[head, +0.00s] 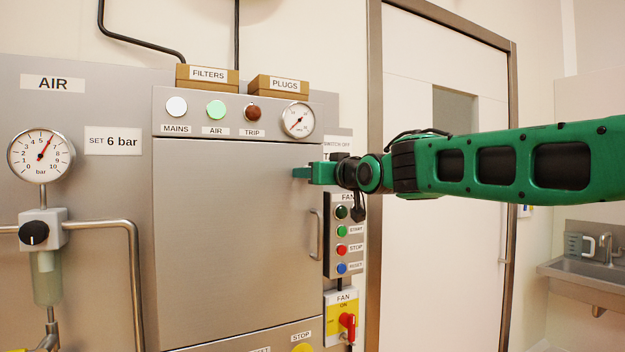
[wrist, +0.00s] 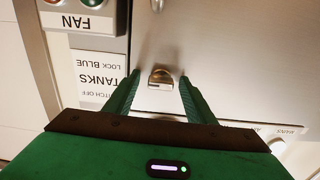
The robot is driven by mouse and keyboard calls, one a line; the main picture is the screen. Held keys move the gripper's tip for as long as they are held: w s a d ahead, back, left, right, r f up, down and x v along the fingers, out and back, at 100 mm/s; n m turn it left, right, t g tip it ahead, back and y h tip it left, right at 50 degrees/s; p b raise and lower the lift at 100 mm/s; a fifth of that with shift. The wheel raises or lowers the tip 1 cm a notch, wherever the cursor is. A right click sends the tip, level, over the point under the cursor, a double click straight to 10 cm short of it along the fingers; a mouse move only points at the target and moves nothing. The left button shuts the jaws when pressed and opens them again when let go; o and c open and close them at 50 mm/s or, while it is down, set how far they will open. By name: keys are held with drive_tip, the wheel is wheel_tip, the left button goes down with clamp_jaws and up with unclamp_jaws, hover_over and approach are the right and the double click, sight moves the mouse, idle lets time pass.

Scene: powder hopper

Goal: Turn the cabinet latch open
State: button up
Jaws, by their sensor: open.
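The cabinet (head: 235,250) is a grey steel box with its door closed. Its latch (wrist: 160,78) is a small metal turn knob on the door, seen in the wrist view between my fingers and a little beyond their tips. In the head view the latch is hidden by my gripper (head: 302,173), which reaches in from the right to the door's upper right edge. In the wrist view my gripper (wrist: 158,80) is open, with one green finger on each side of the latch. I cannot tell whether the fingers touch it.
A door handle (head: 316,235) stands below my gripper. A fan button box (head: 342,238) and a red-handled fan switch (head: 347,322) are beside the cabinet's right edge. A sign (wrist: 98,72) is close to one finger. An air gauge (head: 41,156) hangs at the left.

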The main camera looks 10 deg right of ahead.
drive_tip(key=v, duration=1)
drive_tip(key=shift+s+d, duration=0.2)
drive_tip(key=shift+s, duration=0.1)
drive_tip(key=s+d+f+m+g+h, duration=0.25)
drive_tip(key=s+d+f+g, duration=0.2)
drive_tip(key=d+f, duration=0.6)
drive_tip(key=s+d+f+m+g+h, duration=0.25)
drive_tip(key=s+d+f+h, duration=0.2)
drive_tip(key=d+f, duration=0.65)
drive_tip(key=s+d+f+m+g, duration=0.1)
drive_tip(key=s+f+g, duration=0.2)
drive_tip(key=s+f, duration=0.4)
drive_tip(key=s+d+f+m+g+y, duration=0.1)
drive_tip(key=s+f+m+g, duration=0.1)
drive_tip(key=s+f, duration=0.6)
drive_tip(key=s+d+f+m+g, duration=0.1)
drive_tip(key=s+f+g, duration=0.4)
drive_tip(key=s, duration=1)
wheel_tip(320, 180, down, 2)
drive_tip(key=shift+d+f+m, duration=0.2)
drive_tip(key=shift+d+m, duration=0.15)
drive_tip(key=shift+m, duration=0.15)
